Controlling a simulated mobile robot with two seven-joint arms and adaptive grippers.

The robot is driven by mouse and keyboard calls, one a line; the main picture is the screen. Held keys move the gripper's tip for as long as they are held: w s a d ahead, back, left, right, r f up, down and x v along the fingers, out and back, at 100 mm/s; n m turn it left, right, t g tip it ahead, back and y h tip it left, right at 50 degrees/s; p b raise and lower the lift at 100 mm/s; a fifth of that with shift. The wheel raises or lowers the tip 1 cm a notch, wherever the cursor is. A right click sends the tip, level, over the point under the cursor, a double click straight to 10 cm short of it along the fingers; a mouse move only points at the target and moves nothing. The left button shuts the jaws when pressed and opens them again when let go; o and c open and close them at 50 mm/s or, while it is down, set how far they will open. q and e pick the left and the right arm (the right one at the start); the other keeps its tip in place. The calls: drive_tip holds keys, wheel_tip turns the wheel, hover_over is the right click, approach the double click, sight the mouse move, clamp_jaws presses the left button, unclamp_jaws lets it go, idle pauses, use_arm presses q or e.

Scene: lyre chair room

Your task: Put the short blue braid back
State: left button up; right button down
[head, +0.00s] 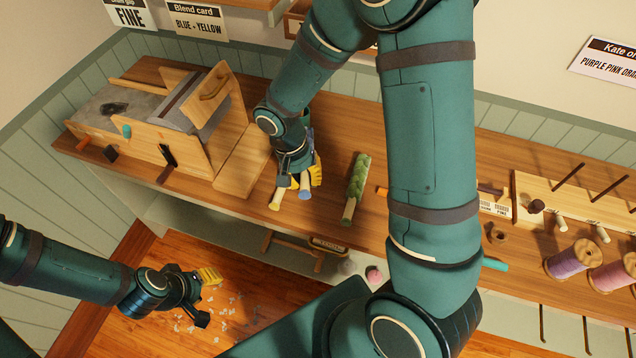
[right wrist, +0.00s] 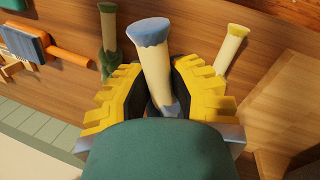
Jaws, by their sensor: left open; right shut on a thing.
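The blue braid (head: 305,192) is in my right gripper (head: 302,178), low over the workbench. In the right wrist view its cream stem with a blue end (right wrist: 155,65) stands between the yellow fingers of my right gripper (right wrist: 158,90). These fingers are shut on it, and my gripper hides most of the braid. Whether it touches the bench I cannot tell. A cream stem with a yellow end (head: 278,198) is just left of it, and a green braid (head: 357,178) lies to the right. My left gripper (head: 206,298) is open and empty, low over the floor.
A wooden drum machine (head: 185,110) stands on the bench at the left, with a sloping board (head: 243,160) beside it. Purple (head: 570,258) and pink (head: 612,277) spools stand at the right. My right arm covers the middle. Bare bench shows around the green braid.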

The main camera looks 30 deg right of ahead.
sight(316, 208)
drive_tip(key=shift+s+d+m, duration=0.3)
drive_tip(key=shift+m, duration=0.5)
drive_tip(key=f+b, duration=0.1)
drive_tip(key=f, duration=0.2)
drive_tip(key=f+m+b, duration=0.1)
drive_tip(key=f, duration=0.2)
drive_tip(key=s+d+f+m, duration=0.1)
drive_tip(key=f, duration=0.3)
drive_tip(key=shift+t+b, duration=0.3)
drive_tip(key=shift+b, duration=0.1)
drive_tip(key=shift+f+b, duration=0.2)
drive_tip(key=shift+b, duration=0.1)
drive_tip(key=c, duration=0.9)
unclamp_jaws()
drive_tip(key=shift+r, duration=0.1)
drive_tip(key=shift+a, duration=0.1)
